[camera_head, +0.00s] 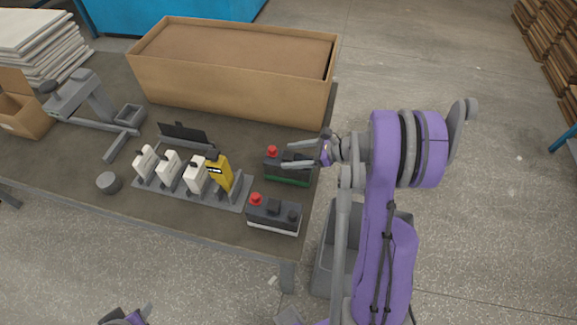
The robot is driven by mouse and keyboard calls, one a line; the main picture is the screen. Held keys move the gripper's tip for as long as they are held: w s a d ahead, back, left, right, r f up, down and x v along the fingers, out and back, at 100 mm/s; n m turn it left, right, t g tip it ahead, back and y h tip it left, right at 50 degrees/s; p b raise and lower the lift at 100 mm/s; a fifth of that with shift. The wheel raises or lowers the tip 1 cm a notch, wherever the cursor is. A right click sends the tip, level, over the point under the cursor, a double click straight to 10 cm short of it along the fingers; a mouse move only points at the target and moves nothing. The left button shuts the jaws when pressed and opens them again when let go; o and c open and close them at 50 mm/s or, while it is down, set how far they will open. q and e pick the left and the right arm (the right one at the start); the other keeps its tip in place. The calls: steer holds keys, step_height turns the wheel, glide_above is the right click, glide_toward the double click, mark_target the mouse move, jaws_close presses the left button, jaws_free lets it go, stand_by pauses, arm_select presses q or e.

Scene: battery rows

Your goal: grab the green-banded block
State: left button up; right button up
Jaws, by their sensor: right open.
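The green-banded block (288,180) is dark, with a green band around its base and a red knob on top. It stands on the dark table near the right edge. My right gripper (286,155) is open, with its fingers pointing left over this block and hiding part of its top. I cannot tell whether the fingers touch it. Part of my left arm shows at the bottom edge (126,317); its finger state is unclear.
A similar block with a white band (274,226) stands just in front. A grey rack (200,194) to the left holds white units and a yellow one (219,173). A large cardboard box (230,88) stands behind. A grey bin (326,262) is beside the table's right edge.

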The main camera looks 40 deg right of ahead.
steer(key=c, duration=1.3)
jaws_close()
steer(key=shift+r, duration=0.1)
